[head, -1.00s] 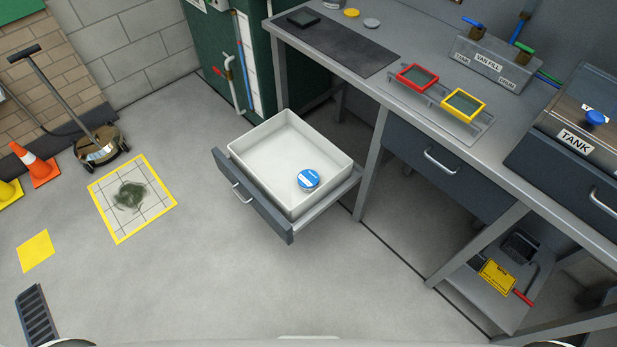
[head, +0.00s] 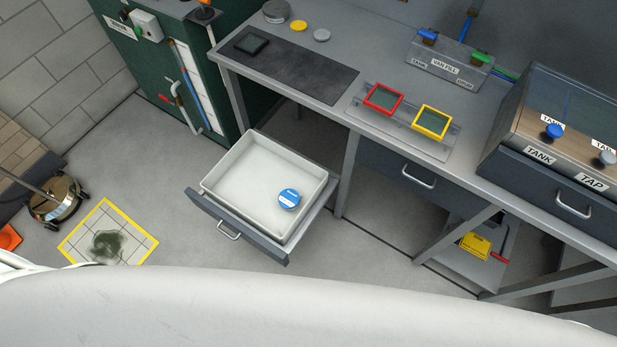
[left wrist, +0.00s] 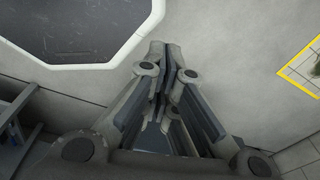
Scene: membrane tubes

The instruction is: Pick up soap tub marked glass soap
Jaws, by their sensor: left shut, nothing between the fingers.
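A small round tub with a blue and white lid (head: 289,198) sits in the white tray of an open drawer (head: 232,213) in the head view. Its label is too small to read. My left gripper (left wrist: 162,50) shows only in the left wrist view, with its fingers together and nothing between them. It is over bare floor, and the tub is not in that view. My right gripper is in no view.
A bench (head: 400,152) runs along the back right, with a red frame (head: 383,99) and a yellow frame (head: 432,121) on it. A green cabinet (head: 150,75) stands left of the bench. A wheeled mop bucket (head: 55,203) stands at the left.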

